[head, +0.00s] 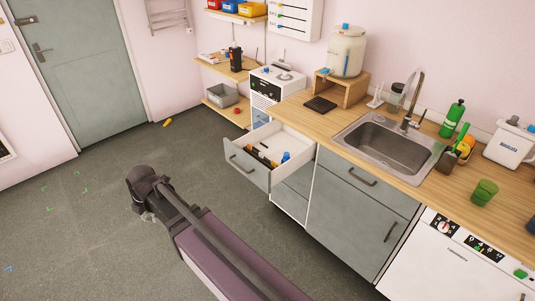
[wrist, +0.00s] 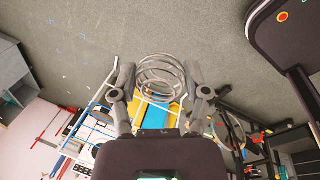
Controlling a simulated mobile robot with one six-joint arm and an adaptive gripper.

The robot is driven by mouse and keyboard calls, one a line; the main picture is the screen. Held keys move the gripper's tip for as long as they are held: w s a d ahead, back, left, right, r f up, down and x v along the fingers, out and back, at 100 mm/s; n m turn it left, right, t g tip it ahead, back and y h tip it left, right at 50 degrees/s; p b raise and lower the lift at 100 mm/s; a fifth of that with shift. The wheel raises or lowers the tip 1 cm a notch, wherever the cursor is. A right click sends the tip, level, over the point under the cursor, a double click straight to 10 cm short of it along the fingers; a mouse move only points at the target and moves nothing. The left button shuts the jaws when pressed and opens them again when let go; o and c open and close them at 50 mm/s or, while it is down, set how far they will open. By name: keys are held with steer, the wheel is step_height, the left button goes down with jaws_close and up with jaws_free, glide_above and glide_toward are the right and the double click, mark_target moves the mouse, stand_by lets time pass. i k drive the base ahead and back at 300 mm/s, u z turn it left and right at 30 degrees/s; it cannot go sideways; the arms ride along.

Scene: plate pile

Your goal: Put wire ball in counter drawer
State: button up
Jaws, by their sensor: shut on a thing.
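The wire ball (wrist: 163,66), a cage of grey wire loops, sits between the two fingers of my gripper (wrist: 160,82) in the wrist view. My gripper is shut on it. In the head view my arm reaches over the floor left of the counter, and the gripper and ball are mostly hidden behind it. The counter drawer (head: 246,170) is pulled out, left of the sink cabinet and apart from my arm. Its white interior holds dark and orange items and a blue item (head: 286,156).
The wooden counter (head: 300,113) carries a sink (head: 385,140), a white container (head: 346,50) on a wooden stand and a green cup (head: 484,192). Shelves with a grey bin (head: 222,96) stand behind the drawer. The floor left of the drawer is mostly clear.

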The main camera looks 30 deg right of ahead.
mark_target(260, 148)
steer(key=z, duration=0.8)
steer(key=i, duration=0.9)
steer(key=z, duration=0.6)
